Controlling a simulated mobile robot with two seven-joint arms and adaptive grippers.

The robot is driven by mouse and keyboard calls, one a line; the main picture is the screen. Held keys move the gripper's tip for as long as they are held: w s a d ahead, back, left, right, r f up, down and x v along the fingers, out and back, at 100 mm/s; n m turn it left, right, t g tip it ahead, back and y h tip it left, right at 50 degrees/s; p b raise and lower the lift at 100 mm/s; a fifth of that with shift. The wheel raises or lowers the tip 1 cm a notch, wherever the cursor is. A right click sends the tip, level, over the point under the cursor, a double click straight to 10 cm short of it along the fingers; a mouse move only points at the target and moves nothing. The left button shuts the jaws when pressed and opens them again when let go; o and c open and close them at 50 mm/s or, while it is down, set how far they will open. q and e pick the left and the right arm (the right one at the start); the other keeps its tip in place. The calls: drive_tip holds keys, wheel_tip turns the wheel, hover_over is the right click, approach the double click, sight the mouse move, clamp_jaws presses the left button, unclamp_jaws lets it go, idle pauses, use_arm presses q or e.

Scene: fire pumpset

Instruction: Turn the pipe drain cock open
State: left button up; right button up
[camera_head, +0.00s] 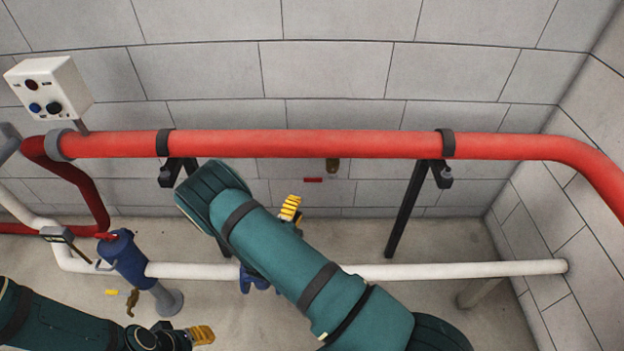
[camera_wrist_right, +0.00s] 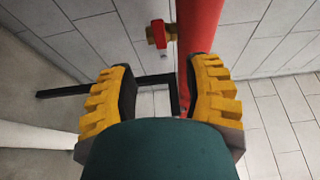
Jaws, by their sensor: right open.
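The pipe drain cock (camera_head: 332,165) is a small brass fitting under the long red pipe (camera_head: 300,144). A red lever (camera_head: 313,180) shows just below and left of it. The cock also shows at the top middle of the right wrist view (camera_wrist_right: 156,31), beside the pipe. My right gripper (camera_head: 290,208) is below and left of the cock, partly hidden by my arm. In the right wrist view its yellow fingers (camera_wrist_right: 160,88) are spread, with nothing held and the cock beyond them. My left gripper (camera_head: 201,335) is low at the left; its jaw opening is unclear.
Black brackets (camera_head: 405,208) carry the red pipe on both sides of the cock. A white pipe (camera_head: 450,270) runs low along the wall. A blue filter (camera_head: 123,257), a brass tap with yellow lever (camera_head: 131,301) and a control box (camera_head: 48,87) are at the left.

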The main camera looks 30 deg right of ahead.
sight(311, 181)
drive_tip(key=b+x, duration=0.1)
drive_tip(key=x, duration=1.1)
drive_tip(key=shift+d, duration=0.25)
clamp_jaws()
